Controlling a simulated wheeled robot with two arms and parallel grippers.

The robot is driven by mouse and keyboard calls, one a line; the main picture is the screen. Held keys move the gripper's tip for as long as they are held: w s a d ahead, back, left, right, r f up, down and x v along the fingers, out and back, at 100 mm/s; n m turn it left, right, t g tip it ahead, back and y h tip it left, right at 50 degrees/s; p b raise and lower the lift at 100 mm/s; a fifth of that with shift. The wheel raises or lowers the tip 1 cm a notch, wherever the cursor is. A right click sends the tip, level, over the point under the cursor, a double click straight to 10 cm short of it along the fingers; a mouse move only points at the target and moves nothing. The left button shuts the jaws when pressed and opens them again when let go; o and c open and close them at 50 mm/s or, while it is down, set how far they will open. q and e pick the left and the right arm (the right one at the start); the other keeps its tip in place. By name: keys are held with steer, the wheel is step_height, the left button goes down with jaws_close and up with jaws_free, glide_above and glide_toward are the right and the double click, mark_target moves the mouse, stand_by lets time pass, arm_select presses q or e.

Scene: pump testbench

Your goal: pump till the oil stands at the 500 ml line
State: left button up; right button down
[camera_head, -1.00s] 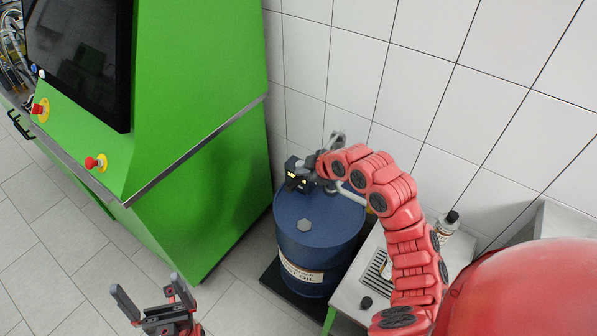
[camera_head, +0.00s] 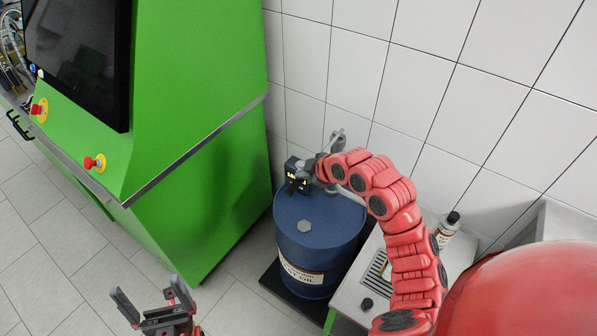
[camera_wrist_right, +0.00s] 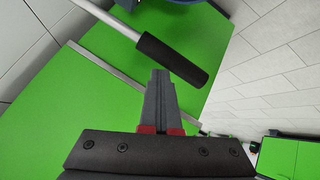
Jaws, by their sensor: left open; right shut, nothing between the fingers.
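The blue drum (camera_head: 319,236), with a label reading OIL, stands at the wall. My right arm reaches over its top, where the pump is largely hidden. In the right wrist view, my right gripper (camera_wrist_right: 160,78) is shut and empty, its fingertips beside the black grip (camera_wrist_right: 172,60) of the metal pump lever (camera_wrist_right: 112,17). Whether they touch is unclear. A pale metal rod (camera_head: 337,139) shows behind the arm's end in the head view. My left gripper (camera_head: 147,298) is open and empty at the lower left. No oil level or 500 ml line is visible.
A large green cabinet (camera_head: 200,120) with a screen and red buttons (camera_head: 95,163) stands left of the drum. Right of the drum, a light bench (camera_head: 350,287) has a grate, a small black object (camera_head: 367,303) and a black-capped bottle (camera_head: 448,226). Floor is clear at lower left.

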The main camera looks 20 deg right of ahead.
step_height(320, 180, down, 6)
steer(key=b, duration=0.4)
steer(key=shift+s+a, duration=0.2)
steer(key=shift+a, duration=0.05)
stand_by(4.1)
steer(key=shift+r, duration=0.1)
stand_by(0.4)
step_height(320, 180, up, 10)
steer(key=p, duration=0.2)
steer(key=shift+w+d+p, duration=0.35)
steer(key=shift+d+p, duration=0.05)
steer(key=shift+d, duration=0.05)
stand_by(0.7)
steer(key=shift+r, duration=0.1)
